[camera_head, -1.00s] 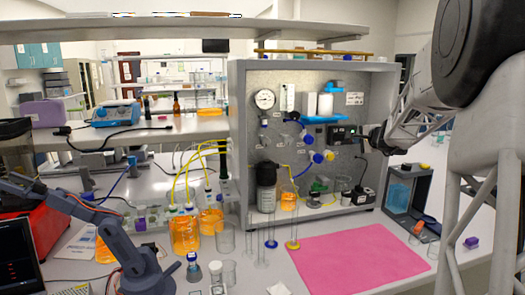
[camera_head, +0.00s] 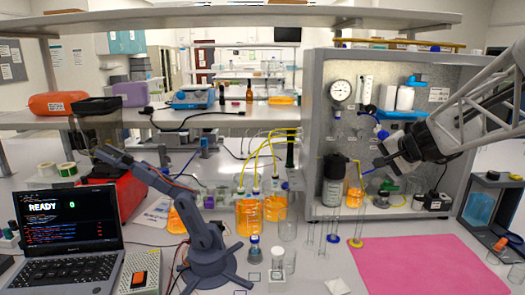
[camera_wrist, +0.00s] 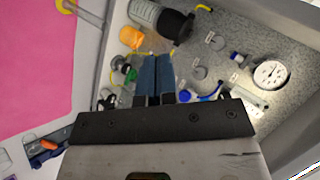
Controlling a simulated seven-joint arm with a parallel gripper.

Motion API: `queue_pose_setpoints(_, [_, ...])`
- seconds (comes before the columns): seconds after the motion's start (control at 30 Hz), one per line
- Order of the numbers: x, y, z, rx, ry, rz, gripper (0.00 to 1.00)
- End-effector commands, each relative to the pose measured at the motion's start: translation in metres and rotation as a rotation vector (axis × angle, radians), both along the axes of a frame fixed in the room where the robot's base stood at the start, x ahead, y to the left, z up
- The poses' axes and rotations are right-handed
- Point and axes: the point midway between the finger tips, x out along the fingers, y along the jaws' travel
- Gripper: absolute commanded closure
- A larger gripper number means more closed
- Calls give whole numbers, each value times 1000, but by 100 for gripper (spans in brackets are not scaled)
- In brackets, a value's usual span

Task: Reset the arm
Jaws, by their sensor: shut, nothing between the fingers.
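My gripper (camera_head: 368,171) is in front of the rig cabinet's panel, at the end of my arm coming in from the right. Its blue fingers (camera_wrist: 155,78) are together in the wrist view, with nothing between them. The grey rig cabinet (camera_head: 312,130) holds a round gauge (camera_head: 342,90), which also shows in the wrist view (camera_wrist: 271,73). A black-capped dark bottle (camera_head: 333,182) and an orange-filled beaker (camera_head: 354,193) stand in the cabinet below and left of my fingers. My arm and gripper hide part of the panel's valves and tubing. I cannot tell how far the fingertips are from the panel.
A pink mat (camera_head: 415,268) lies clear in front of the cabinet. Orange-filled bottles (camera_head: 249,215) with yellow tubes and glass cylinders (camera_head: 333,228) stand left of it. A small dark desktop arm (camera_head: 208,245) and a laptop (camera_head: 70,232) are farther left. A shelf (camera_head: 250,17) spans above.

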Motion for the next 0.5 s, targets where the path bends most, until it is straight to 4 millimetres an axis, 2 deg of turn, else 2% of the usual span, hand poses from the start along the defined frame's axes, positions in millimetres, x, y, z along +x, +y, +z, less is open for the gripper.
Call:
queue_pose_setpoints(0.03, [-16,17,-2,-29,16,38,100])
queue_pose_setpoints(0.2, [-68,60,-16,-129,86,157,100])
queue_pose_setpoints(0.5, [-166,114,-47,-323,200,349,100])
